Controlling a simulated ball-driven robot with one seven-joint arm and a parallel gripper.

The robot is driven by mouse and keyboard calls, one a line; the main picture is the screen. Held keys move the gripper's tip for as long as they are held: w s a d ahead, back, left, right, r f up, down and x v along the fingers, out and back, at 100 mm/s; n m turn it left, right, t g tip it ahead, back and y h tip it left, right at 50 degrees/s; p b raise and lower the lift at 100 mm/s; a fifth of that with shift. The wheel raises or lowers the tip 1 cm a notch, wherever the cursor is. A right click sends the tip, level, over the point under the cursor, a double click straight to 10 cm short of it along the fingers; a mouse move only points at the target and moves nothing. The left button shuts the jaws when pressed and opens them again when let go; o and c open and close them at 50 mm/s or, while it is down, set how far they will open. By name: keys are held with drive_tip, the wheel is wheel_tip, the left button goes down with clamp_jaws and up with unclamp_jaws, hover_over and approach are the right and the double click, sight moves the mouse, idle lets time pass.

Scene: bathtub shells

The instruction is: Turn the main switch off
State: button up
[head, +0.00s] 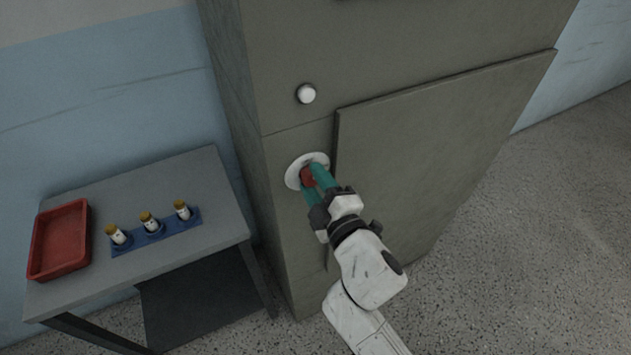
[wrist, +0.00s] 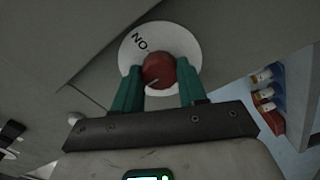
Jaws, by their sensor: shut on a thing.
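The main switch is a red knob (head: 307,175) on a round white plate (head: 294,170) on the front of a grey cabinet. In the wrist view the red knob (wrist: 160,70) sits between two green fingers, in front of the white plate (wrist: 190,38). Letters reading "NO" show on the plate, partly hidden by the knob and fingers. A pale line marks the knob's lower left. My gripper (head: 312,181) is shut on the red knob, one finger on each side. In the wrist view my gripper (wrist: 160,85) hides the plate's lower part.
A white round knob (head: 306,93) is above the switch on the grey cabinet (head: 420,50). A raised door panel (head: 430,140) is right of the switch. At left, a grey table (head: 180,175) holds a red tray (head: 60,240) and a blue rack (head: 155,236) with several yellow-capped bottles.

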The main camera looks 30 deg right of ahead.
drive_tip(key=o, duration=1.1)
drive_tip(key=shift+c, duration=0.2)
drive_tip(key=s+b, duration=0.3)
drive_tip(key=s, duration=0.7)
drive_tip(key=shift+s, duration=0.4)
